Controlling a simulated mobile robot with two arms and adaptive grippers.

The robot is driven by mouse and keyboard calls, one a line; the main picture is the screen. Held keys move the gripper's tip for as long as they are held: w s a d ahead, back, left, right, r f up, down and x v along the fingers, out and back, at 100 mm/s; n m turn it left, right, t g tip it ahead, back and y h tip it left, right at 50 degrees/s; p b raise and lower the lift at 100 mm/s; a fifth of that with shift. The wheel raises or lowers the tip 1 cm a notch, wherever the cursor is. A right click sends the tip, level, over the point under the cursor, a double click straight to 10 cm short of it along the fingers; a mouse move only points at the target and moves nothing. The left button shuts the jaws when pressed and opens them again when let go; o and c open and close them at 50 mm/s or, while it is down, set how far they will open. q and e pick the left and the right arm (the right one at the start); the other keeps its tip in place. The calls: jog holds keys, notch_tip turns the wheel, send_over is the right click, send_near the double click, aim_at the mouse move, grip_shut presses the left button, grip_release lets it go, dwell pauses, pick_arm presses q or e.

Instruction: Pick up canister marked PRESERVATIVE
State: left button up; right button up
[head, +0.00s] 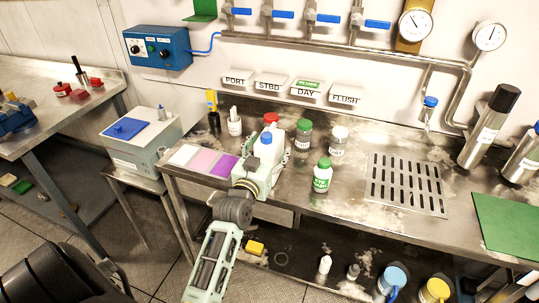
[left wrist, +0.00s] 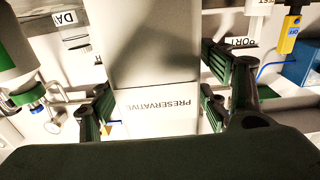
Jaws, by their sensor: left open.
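The canister marked PRESERVATIVE (left wrist: 158,108) is white and box-shaped, and its label reads upside down in the left wrist view. My left gripper (left wrist: 155,95) is open, with one finger on each side of it. I cannot tell whether either finger touches it. In the head view a white canister with a blue cap (head: 265,148) stands on the bench at my left gripper (head: 258,178). Its label is hidden there, and the gripper covers its lower part. My right gripper is not in view.
A colour-patch strip (head: 222,164) lies left. A drain grate (head: 408,185) is set in the bench at right.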

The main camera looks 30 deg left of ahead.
pick_arm(q)
grip_shut()
dwell(0.8)
jog(key=shift+w+r, duration=0.1)
jog(key=shift+r, duration=0.15)
